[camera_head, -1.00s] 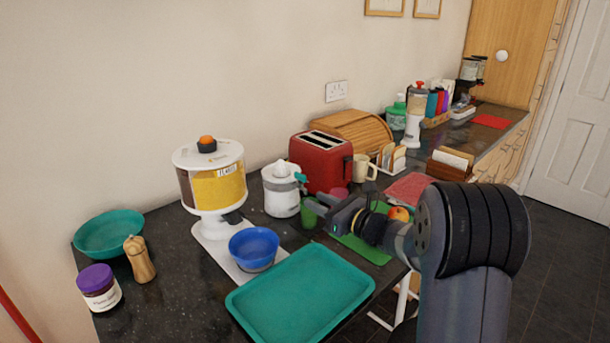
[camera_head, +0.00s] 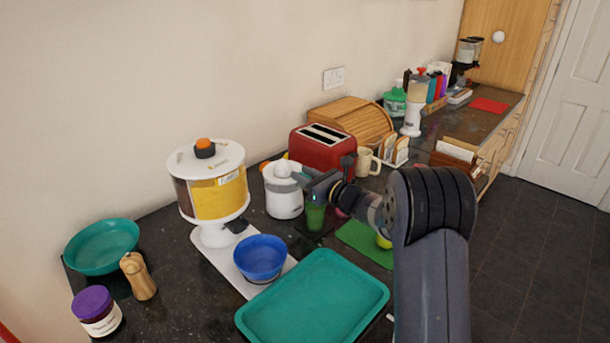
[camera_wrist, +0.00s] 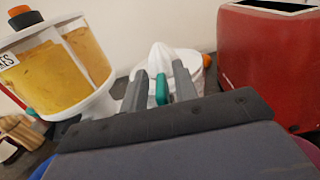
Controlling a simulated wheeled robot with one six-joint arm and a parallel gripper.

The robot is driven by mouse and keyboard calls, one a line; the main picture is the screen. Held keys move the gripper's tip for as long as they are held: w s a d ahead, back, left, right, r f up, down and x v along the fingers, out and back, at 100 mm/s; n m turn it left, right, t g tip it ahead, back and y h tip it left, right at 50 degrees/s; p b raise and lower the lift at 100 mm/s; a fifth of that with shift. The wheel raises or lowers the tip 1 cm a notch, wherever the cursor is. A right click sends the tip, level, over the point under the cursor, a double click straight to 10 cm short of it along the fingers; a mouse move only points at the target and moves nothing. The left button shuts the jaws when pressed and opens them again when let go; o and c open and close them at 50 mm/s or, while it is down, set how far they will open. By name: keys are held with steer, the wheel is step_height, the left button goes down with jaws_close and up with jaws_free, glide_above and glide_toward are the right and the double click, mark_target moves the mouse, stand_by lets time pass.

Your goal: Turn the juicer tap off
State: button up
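The white juicer (camera_head: 284,201) stands on the dark counter, between the cereal dispenser and the red toaster. Its ribbed cone (camera_wrist: 160,58) shows in the wrist view. The teal tap (camera_wrist: 161,90) sticks out of the juicer's front, and in the wrist view it appears between my two fingers, with a gap on each side. In the head view my gripper (camera_head: 308,177) is at the juicer's right side and hides the tap. My gripper is open and nothing is clamped. A green cup (camera_head: 316,216) stands below my gripper.
The red toaster (camera_head: 321,148) stands close behind and right of my gripper. The cereal dispenser (camera_head: 216,195) and blue bowl (camera_head: 260,259) are to the left. A teal tray (camera_head: 313,299) lies in front, and a green board (camera_head: 364,244) lies to the right.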

jaws_close()
